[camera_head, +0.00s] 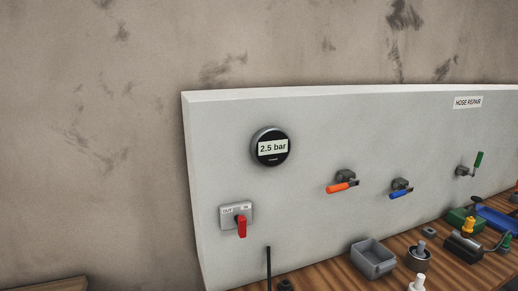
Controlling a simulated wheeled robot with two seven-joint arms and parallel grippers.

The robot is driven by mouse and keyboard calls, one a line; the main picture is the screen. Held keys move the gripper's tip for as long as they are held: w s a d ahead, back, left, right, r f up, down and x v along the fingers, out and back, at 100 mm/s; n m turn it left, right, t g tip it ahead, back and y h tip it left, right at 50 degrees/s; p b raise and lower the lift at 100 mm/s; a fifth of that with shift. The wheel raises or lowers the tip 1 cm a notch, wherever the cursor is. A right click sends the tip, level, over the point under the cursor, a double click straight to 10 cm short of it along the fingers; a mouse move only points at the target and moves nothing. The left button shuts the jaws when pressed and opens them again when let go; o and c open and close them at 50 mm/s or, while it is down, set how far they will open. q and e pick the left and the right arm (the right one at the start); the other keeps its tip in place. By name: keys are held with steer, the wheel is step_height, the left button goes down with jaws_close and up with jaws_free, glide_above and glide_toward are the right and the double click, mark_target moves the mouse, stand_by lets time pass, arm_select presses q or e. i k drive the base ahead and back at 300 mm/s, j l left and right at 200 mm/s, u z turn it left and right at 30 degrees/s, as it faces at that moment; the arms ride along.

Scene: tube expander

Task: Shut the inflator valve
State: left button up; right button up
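Several valves are mounted on a pale upright panel in the head view. One has an orange lever (341,188), which lies nearly level and points left. One beside it has a blue lever (400,194), also nearly level. A third at the right has a green lever (479,160), which stands close to upright. I cannot tell from any label which is the inflator valve. A round black gauge (271,147) reads 2.5 bar. A red switch handle (241,226) on a small labelled plate points down. Neither of my grippers is in view.
A wooden workbench (322,275) runs below the panel (320,120). On it are a grey bin (373,258), a metal cylinder (418,259) and a green-and-black tool (465,246). A thin black rod (268,268) stands near the front. A HOSE REPAIR sign (468,102) is at upper right.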

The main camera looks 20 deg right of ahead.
mark_target(341, 187)
steer(key=z, duration=1.3)
